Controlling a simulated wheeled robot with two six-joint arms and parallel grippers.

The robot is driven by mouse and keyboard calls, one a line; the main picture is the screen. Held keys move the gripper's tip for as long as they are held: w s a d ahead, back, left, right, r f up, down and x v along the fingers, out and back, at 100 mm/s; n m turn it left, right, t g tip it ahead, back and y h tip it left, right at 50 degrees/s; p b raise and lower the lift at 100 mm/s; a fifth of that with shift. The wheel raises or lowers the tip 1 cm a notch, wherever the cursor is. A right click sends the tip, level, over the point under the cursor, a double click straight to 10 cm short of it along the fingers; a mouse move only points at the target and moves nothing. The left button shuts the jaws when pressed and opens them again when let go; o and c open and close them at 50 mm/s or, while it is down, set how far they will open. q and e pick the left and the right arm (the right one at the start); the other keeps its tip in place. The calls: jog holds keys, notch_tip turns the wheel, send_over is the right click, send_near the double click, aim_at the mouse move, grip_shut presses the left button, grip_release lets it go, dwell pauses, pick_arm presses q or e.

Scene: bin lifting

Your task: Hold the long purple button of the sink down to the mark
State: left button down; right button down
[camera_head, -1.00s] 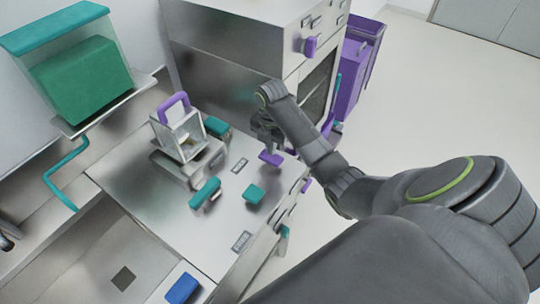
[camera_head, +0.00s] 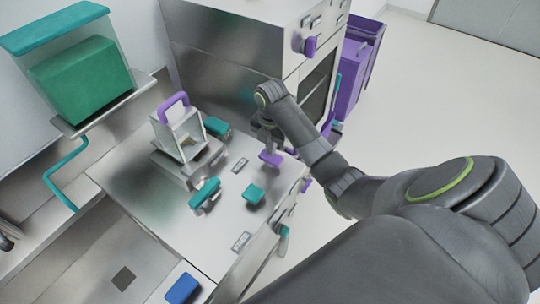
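A long purple button (camera_head: 271,160) shows on the steel sink counter (camera_head: 150,205), near its right edge. My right gripper (camera_head: 268,142) is just above and behind the button, close to it. Whether they touch I cannot tell. Its fingers are small and dark here, so I cannot tell whether they are open or shut. I cannot make out the mark on the button. My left gripper is out of view.
Teal buttons (camera_head: 254,194) and a clear box with a purple handle (camera_head: 172,103) stand on the counter. A steel oven cabinet (camera_head: 230,50) rises behind my gripper. A blue block (camera_head: 182,288) sits by the basin. Open floor lies right.

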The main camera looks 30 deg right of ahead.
jog(key=shift+f+b, duration=0.5)
jog(key=shift+f, duration=0.9)
dwell(6.6)
